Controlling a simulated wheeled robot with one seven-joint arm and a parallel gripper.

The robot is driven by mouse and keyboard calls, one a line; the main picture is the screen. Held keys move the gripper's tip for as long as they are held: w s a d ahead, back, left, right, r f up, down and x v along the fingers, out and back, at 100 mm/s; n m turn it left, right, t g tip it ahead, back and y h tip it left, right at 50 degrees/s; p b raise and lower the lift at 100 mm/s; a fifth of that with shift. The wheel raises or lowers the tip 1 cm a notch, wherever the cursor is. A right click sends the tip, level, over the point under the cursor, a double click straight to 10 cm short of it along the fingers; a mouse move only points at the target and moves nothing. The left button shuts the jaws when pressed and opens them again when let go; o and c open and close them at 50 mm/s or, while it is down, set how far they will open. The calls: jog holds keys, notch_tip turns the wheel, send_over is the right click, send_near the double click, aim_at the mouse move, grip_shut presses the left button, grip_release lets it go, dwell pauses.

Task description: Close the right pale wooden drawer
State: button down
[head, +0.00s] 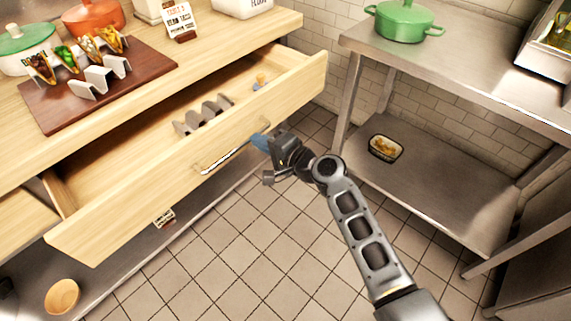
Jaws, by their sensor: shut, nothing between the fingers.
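The pale wooden drawer (150,202) is pulled well out from the wooden counter at the left. A metal bar handle (222,158) runs along its front. Inside lie a grey wavy holder (203,114) and a small item with an orange-tan top (260,82). My gripper (262,142) is shut, with blue fingertips at the drawer front near the right end of the handle. I cannot tell whether the fingertips touch the front or the handle. My arm reaches in from the lower right.
A brown board (60,112) with tacos and a white holder sits on the counter. A steel table (470,75) with a green pot (403,20) stands at the right, a bowl (386,148) on its lower shelf. A wooden bowl (62,296) lies low left. The tiled floor (235,235) between is clear.

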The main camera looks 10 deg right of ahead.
jog(key=r+b+x, duration=0.1)
jog(key=b+x, duration=0.2)
jog(key=x, duration=0.2)
jog(key=r+b+x, duration=0.1)
jog(key=b+x, duration=0.2)
jog(key=x, duration=0.3)
jog(key=r+b+x, duration=0.1)
jog(key=b+x, duration=0.3)
jog(key=x, duration=0.2)
jog(key=shift+w+a+r, duration=0.1)
jog(key=shift+w+a, duration=0.15)
jog(key=shift+w, duration=0.1)
jog(key=shift+w+a+r+b, duration=0.1)
jog(key=shift+w+a+b, duration=0.2)
jog(key=shift+w+b, duration=0.15)
jog(key=shift+a+r, duration=0.1)
jog(key=shift+r, duration=0.25)
jog(key=shift+w, duration=0.1)
